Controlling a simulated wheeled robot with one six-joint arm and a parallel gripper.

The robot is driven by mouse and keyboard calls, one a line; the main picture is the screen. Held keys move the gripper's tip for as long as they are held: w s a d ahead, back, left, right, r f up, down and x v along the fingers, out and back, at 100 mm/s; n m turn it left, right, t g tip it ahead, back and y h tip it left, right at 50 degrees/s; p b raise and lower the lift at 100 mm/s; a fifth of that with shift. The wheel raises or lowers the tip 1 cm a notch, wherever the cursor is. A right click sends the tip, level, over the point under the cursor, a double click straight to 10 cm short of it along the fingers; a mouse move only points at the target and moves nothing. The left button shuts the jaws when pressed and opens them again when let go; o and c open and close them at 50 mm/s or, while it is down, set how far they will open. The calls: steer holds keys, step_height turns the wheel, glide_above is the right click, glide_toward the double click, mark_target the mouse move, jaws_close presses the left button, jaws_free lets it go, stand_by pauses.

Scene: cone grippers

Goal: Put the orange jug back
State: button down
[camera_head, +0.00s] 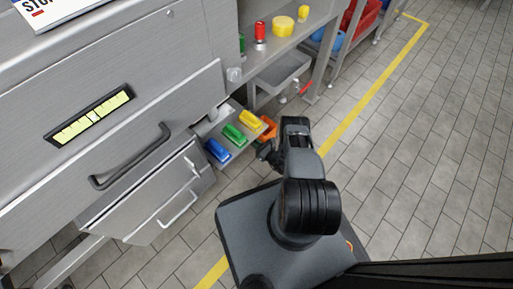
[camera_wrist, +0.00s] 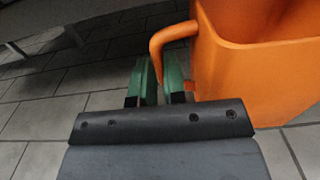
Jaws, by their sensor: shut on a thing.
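The orange jug (camera_wrist: 255,75) fills the upper right of the wrist view, its handle on its left side. My gripper (camera_wrist: 162,82) has its green fingers closed around the lower part of that handle. In the head view the jug (camera_head: 268,127) is small and partly hidden by my arm, just right of a low shelf. My gripper (camera_head: 264,147) shows beside it there. The shelf (camera_head: 207,133) holds a blue jug (camera_head: 217,150), a green jug (camera_head: 234,134) and a yellow jug (camera_head: 249,118) in a row.
A metal cabinet with drawers (camera_head: 150,195) stands at the left, its handles sticking out. The tiled floor (camera_head: 430,150) at the right is clear.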

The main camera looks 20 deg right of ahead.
step_height(320, 180, down, 6)
steer(key=b, duration=0.3)
steer(key=shift+r, duration=0.3)
steer(key=c, duration=1.6)
jaws_free()
steer(key=shift+f, duration=0.2)
steer(key=shift+c, duration=0.2)
steer(key=o, duration=0.5)
steer(key=shift+c, duration=0.2)
